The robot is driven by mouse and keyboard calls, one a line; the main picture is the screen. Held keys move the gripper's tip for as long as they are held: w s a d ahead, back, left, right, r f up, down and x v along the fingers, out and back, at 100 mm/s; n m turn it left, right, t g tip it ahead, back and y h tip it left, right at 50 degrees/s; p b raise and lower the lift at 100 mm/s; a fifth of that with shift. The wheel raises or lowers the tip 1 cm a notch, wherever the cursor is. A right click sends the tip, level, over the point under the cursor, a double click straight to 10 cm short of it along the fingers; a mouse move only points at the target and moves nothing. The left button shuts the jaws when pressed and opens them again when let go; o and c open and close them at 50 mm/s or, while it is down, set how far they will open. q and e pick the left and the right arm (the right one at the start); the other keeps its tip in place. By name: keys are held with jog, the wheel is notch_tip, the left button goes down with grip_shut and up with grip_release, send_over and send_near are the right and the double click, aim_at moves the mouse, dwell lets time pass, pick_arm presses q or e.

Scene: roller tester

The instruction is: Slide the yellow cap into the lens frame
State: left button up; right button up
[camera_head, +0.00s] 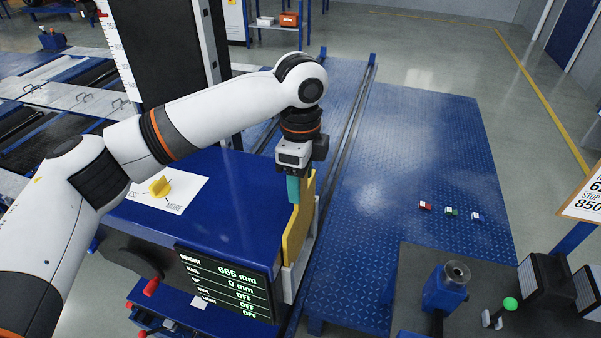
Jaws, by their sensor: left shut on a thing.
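My left gripper (297,188) reaches in from the left and points down at the right side of the blue box (215,180). Its teal fingers are shut on the upper edge of the yellow cap (296,232), a flat upright panel seen nearly edge-on. The pale lens frame (289,285) shows below and to the right of the cap, on the side of the box. The cap's lower edge is close to the frame. I cannot tell whether it sits inside the frame's grooves. My right gripper is not in view.
A yellow knob (160,186) on a white plate tops the box. A rail (345,150) runs beside the box. The blue tread-plate floor (410,190) is mostly clear. A dark bench (530,325) stands at lower right.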

pick_arm(q)
jog(key=shift+f+b, duration=0.55)
jog(key=shift+f, duration=2.35)
jog(key=shift+r, duration=0.1)
jog(key=shift+r+p, duration=1.2)
jog(key=shift+p, duration=0.1)
jog(key=shift+r, duration=4.95)
jog(key=shift+f, duration=0.2)
jog(key=shift+f+b, duration=0.55)
jog(key=shift+f, duration=1.7)
